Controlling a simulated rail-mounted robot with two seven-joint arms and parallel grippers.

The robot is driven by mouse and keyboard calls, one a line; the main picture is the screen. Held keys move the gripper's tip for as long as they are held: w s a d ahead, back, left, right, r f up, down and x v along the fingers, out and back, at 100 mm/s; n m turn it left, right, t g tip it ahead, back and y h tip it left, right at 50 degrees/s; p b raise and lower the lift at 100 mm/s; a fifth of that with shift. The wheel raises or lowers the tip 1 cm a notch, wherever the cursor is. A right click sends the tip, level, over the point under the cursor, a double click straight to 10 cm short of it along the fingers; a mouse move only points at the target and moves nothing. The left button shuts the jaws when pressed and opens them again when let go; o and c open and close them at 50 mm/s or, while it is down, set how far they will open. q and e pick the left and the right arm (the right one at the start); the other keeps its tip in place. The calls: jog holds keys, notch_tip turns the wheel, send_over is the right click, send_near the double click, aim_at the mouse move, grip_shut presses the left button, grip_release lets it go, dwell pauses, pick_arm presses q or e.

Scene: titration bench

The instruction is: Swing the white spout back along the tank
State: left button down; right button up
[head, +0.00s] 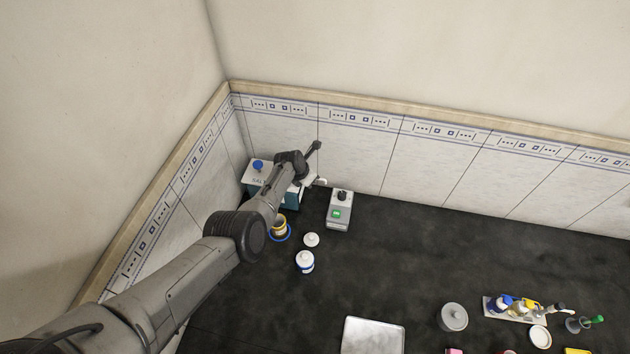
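The tank (258,178) stands in the back left corner of the bench. It has a white upper part with lettering, a blue knob on top and a teal lower part. My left arm crosses in front of it and hides much of its right side. My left gripper (311,179) is at the tank's right end, close to a small white piece (321,182) that looks like the spout. The fingers are too small and too hidden to tell whether they are open or touching the spout. My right gripper is out of view.
A grey device with a green display (339,211) stands just right of the gripper. A tray (373,336) lies nearer. The back middle is clear.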

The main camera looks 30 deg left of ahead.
pick_arm(q)
jog(key=shift+a, duration=0.25)
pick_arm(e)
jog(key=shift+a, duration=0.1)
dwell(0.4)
